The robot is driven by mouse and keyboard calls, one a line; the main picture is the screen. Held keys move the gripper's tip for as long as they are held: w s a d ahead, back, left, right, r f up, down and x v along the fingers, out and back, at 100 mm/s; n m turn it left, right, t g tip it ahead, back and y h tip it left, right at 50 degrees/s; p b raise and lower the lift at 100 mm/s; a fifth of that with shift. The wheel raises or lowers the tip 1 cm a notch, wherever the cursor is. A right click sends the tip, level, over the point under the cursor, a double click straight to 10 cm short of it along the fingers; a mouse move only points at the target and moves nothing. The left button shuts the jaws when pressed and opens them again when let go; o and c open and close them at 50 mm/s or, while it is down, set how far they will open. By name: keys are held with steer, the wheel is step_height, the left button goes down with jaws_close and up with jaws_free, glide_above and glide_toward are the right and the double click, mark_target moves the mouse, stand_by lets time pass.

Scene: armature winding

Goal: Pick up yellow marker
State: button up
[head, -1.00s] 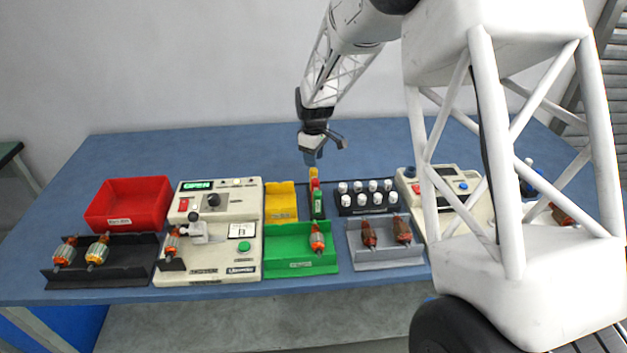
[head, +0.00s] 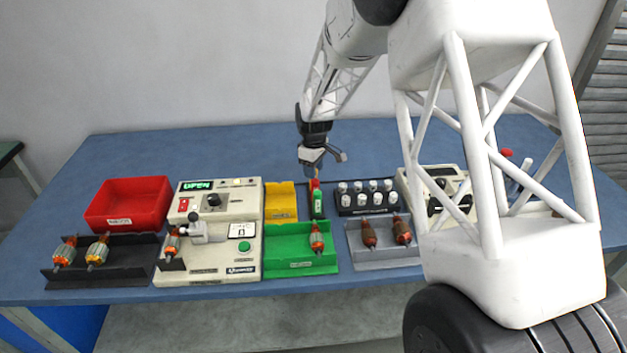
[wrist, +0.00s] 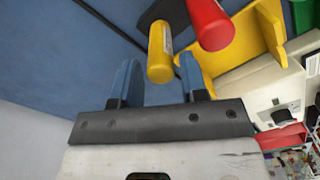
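The yellow marker (wrist: 160,50) stands in a dark holder, and its end shows between the two blue fingers of my gripper (wrist: 160,72) in the wrist view. My gripper is open, with a visible gap on both sides of the marker. In the head view my gripper (head: 313,166) is at the back of the marker row and mostly hides the yellow marker. A red marker (wrist: 210,24) stands close beside the yellow one, near the right finger.
A green marker (head: 318,204) is at the front of the row. A yellow bin (head: 281,202) is to the left and a dark rack of white-capped bottles (head: 366,207) to the right. A green tray (head: 285,245) lies in front. The table behind is clear.

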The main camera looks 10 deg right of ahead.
steer(key=shift+f, duration=1.65)
steer(key=shift+c, duration=0.2)
steer(key=c, duration=0.7)
steer(key=shift+o, duration=0.2)
steer(key=shift+r, duration=5)
steer(key=shift+a, duration=0.1)
